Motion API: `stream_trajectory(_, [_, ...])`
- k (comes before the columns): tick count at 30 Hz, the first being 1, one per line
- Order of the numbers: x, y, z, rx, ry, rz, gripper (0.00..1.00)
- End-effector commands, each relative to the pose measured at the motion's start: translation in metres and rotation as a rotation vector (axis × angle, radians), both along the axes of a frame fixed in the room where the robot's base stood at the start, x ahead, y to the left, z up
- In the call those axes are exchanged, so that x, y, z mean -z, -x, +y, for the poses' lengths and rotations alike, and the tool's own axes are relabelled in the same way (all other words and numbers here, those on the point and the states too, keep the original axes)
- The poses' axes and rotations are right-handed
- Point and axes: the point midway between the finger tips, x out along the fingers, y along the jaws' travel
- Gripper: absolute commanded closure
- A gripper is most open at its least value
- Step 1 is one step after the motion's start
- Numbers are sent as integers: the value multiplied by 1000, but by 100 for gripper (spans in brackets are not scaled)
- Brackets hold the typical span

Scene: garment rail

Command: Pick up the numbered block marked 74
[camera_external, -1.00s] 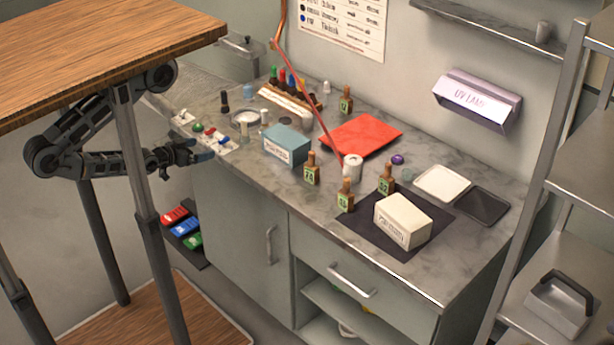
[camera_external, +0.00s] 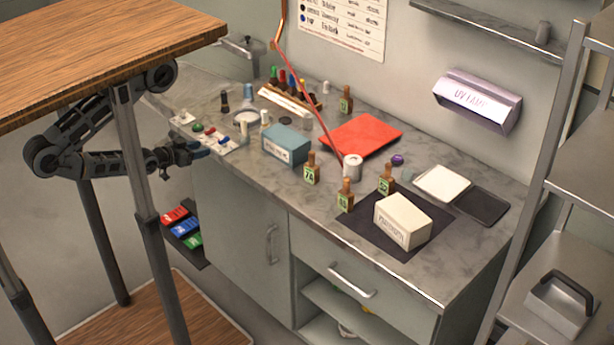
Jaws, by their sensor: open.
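Several brown wooden numbered blocks with narrow tops and green labels stand upright on the grey counter (camera_external: 250,178). The block whose label looks like 74 (camera_external: 311,170) stands in front of the blue-grey box, near the counter's front edge. Other numbered blocks stand to its right, at the front (camera_external: 345,197), by the dark mat (camera_external: 386,182) and at the back (camera_external: 345,101); their numbers are hard to read. My gripper (camera_external: 207,150) is open and empty at the counter's left front edge, well left of the 74 block and apart from it.
A white box (camera_external: 403,220) sits on the dark mat (camera_external: 360,226). A red tray (camera_external: 361,136) lies behind. Small bottles and a white palette (camera_external: 222,143) crowd the left. A wooden tabletop (camera_external: 90,55) overhangs my arm.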

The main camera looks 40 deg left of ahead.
Motion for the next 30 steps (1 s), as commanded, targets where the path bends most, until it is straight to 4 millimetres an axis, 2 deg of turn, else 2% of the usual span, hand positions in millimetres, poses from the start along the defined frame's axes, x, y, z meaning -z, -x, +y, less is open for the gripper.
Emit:
stream_trajectory(7, [-1, -2, -1, 5, 4, -3, 50])
stream_trajectory(11, [-8, -17, -17, 57, 39, -31, 50])
stream_trajectory(17, [-22, -59, -76, 224, 131, -90, 50])
stream_trajectory(21, [-30, -87, -131, 362, 159, -129, 50])
stream_trajectory(27, [-44, -115, -211, 534, 135, -186, 50])
stream_trajectory(30, [-54, -121, -245, 597, 120, -212, 50])
